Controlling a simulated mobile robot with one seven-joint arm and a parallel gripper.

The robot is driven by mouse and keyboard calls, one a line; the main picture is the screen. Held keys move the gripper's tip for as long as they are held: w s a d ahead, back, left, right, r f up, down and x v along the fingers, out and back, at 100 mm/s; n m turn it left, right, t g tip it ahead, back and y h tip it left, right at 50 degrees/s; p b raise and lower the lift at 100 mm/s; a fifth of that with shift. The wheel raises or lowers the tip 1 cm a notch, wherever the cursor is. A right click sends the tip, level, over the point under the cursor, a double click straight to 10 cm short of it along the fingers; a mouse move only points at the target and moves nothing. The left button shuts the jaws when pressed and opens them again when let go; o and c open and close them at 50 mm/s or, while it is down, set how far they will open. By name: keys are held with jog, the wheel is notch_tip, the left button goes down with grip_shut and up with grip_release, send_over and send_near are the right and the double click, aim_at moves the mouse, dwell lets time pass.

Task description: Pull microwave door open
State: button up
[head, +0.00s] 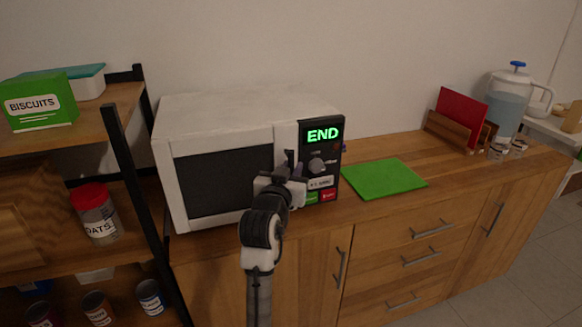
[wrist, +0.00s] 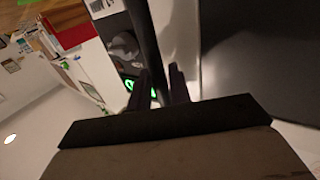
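The white microwave (head: 235,108) stands on the wooden counter with its dark-windowed door (head: 222,182) shut. Its display reads END in green. My gripper (head: 284,172) is at the door's right edge, in front of the handle, and covers most of it in the head view. In the wrist view the dark bar handle (wrist: 143,35) runs between the two fingers of my gripper (wrist: 162,88). The fingers are close on either side of the bar and look shut on it. Their contact with the bar is partly hidden by the gripper body.
A green mat (head: 384,179) lies right of the microwave. A shelf with a biscuits box (head: 40,102) and an oats jar (head: 96,213) stands close on the left. A red board (head: 461,118) and a pitcher (head: 508,103) stand at the far right. Drawers lie below the counter.

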grip_shut()
dwell(0.3)
